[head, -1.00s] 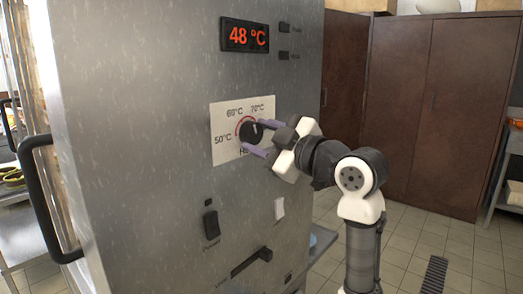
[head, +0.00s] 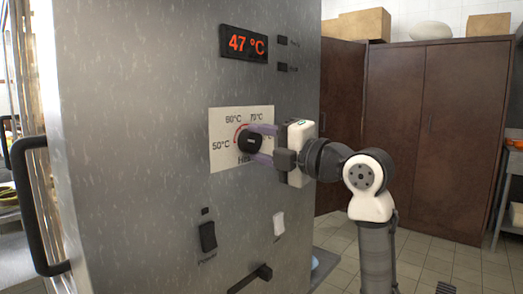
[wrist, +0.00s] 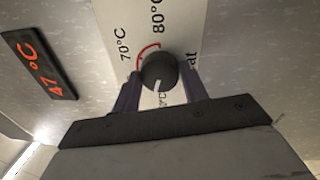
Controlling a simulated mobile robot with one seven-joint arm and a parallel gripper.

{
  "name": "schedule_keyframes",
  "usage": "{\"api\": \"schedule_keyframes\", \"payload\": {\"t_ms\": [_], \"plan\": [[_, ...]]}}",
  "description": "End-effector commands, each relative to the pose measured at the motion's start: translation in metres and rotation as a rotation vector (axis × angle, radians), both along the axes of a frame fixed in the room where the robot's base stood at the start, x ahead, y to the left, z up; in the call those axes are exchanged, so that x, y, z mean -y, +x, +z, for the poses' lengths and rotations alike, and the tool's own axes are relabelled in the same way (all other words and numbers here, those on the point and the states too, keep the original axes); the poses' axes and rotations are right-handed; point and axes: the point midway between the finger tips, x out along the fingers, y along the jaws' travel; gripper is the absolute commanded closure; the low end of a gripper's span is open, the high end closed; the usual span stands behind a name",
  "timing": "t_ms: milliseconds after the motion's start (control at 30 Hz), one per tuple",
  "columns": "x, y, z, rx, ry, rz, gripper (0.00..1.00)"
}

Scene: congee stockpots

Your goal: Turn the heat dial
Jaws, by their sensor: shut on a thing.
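The heat dial (head: 249,144) is a round black knob on a white scale plate (head: 225,152) with a red arc and temperature marks, on the grey steel front. My gripper (head: 257,144) reaches it from the right, its purple fingers shut on opposite sides of the knob. The wrist view shows the dial (wrist: 160,70) between both fingers, with its white pointer line toward the bottom of that picture. A label beyond the pointer is partly hidden, so I cannot read the exact setting. The red display (head: 244,43) reads 47 °C.
A black switch (head: 208,236), a white switch (head: 279,224) and a black lever (head: 252,278) sit below the dial. A black door handle (head: 38,205) sticks out at the left. Brown cabinets (head: 395,130) stand behind my arm, with tiled floor before them.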

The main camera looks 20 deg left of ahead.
Motion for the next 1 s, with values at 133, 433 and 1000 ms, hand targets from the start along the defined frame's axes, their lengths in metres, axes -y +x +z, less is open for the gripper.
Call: {"api": "schedule_keyframes", "payload": {"t_ms": [133, 433, 1000], "plan": [[0.0000, -0.0005, -0.0003, 0.106, -0.038, 0.001, 0.79], [-0.0001, -0.0002, 0.0003, 0.245, -0.089, 0.001, 0.79], [-0.0003, -0.0005, 0.0003, 0.294, -0.109, 0.002, 0.79]]}}
